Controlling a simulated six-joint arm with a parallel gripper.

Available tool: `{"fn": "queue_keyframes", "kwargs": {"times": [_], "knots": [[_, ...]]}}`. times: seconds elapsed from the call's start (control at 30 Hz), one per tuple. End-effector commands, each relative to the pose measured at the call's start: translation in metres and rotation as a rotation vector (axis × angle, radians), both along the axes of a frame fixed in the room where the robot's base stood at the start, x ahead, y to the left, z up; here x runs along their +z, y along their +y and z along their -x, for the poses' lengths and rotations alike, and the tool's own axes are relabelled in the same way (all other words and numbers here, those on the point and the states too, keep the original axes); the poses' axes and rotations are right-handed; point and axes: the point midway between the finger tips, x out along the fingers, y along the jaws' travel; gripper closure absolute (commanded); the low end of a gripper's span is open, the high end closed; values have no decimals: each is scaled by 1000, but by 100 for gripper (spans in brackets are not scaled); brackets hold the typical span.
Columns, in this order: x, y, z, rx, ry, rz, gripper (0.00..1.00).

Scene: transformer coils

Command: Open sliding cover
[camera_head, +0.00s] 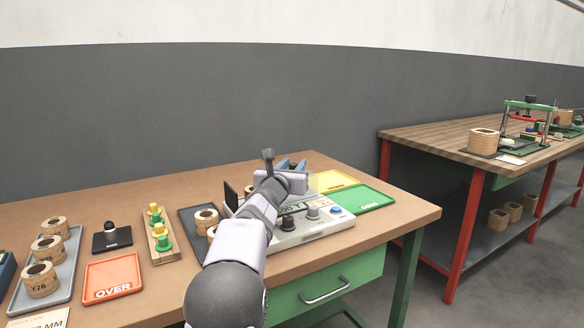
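No other cover can be made out.
Right of the instrument lie a green tray (362,199) and a yellow tray (335,181). To the left are coils on a dark tray (187,216), green-yellow pieces on a wooden holder (164,256), a black stand (112,241), an orange OVER tray (113,278) and a grey coil tray (73,247).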

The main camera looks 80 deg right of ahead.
Motion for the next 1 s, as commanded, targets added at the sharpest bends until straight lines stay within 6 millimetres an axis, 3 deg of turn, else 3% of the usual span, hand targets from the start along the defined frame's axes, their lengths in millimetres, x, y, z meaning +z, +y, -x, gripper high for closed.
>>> {"fn": "queue_keyframes", "kwargs": {"times": [0.47,1.0], "knots": [[0,5,0,0,-1,1,62],[0,63,-1,2,-1,1,62]]}}
